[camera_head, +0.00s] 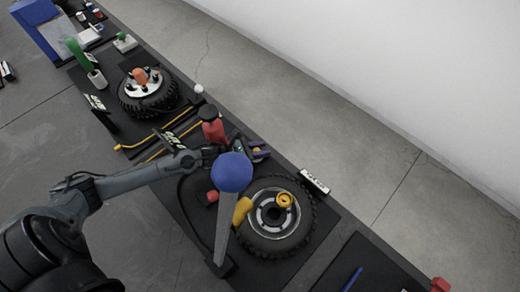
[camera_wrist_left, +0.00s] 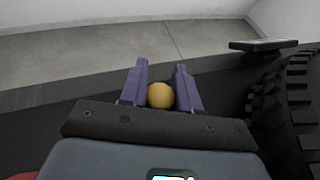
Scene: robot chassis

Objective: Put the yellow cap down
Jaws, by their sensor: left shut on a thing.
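The yellow cap (camera_wrist_left: 160,95) is a small rounded yellow thing between the two purple fingers of my left gripper (camera_wrist_left: 160,86) in the left wrist view. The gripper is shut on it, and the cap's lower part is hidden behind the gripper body. In the head view my left gripper (camera_head: 260,151) is above the black mat, just beyond the upper left of the near wheel. The cap is hardly visible there. I cannot tell whether the cap touches the mat. My right gripper is not in view.
The near wheel (camera_head: 301,238) has a yellow ring (camera_head: 284,200) on its hub. A blue ball-topped grey cone (camera_head: 231,172), a yellow piece (camera_head: 242,210) and a red thing (camera_head: 213,130) are close by. A small black-and-white block (camera_head: 314,182) lies at the mat's far edge.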

